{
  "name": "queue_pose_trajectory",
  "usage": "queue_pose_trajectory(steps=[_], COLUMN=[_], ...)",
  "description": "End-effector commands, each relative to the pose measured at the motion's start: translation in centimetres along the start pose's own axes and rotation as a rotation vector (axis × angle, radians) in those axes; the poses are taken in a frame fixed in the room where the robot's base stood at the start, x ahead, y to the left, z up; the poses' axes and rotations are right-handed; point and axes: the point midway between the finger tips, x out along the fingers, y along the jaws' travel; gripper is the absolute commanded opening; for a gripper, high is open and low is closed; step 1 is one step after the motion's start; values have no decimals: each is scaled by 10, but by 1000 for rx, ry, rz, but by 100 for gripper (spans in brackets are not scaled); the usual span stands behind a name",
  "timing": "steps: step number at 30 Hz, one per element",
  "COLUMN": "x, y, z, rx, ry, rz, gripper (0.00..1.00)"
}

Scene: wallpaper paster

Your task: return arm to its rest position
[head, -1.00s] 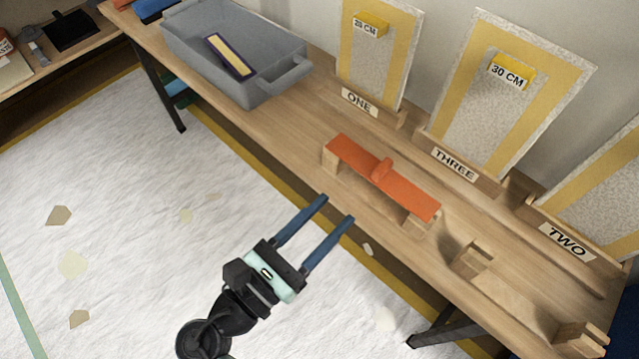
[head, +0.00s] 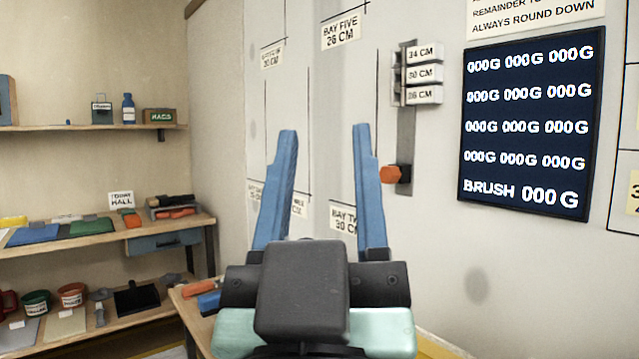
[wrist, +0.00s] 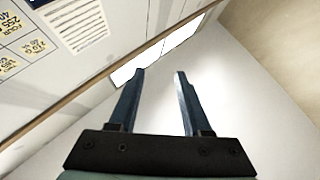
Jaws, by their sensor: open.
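My gripper (head: 325,130) is raised in the middle of the head view, its two blue fingers pointing up, apart and with nothing between them. In the wrist view my gripper (wrist: 158,72) is also open and empty, with a pale wall or ceiling surface and a bright white panel (wrist: 165,52) beyond the fingertips. It appears to touch nothing. My arm behind the gripper is mostly hidden in the head view.
Behind is a wall with bay labels (head: 340,32), a stack of length tags (head: 424,73), an orange knob (head: 390,174) and a dark display (head: 527,125). At left are shelves (head: 90,127) with tools and tubs. A workbench corner (head: 190,307) shows low behind my gripper.

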Motion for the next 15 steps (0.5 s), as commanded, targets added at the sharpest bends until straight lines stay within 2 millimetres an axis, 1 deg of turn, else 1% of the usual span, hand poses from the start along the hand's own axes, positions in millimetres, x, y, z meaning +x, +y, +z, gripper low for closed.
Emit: queue_pose_trajectory(steps=[1,3,4,6,15], x=[-1,-2,-2,-3,-1], y=[3,3,4,4,3], z=[-19,-33,-37,-41,-41], rx=[58,115,129,145,143], ry=[51,93,103,113,108], rz=[-8,-22,-26,-30,-30], gripper=[48,48,48,48,48])
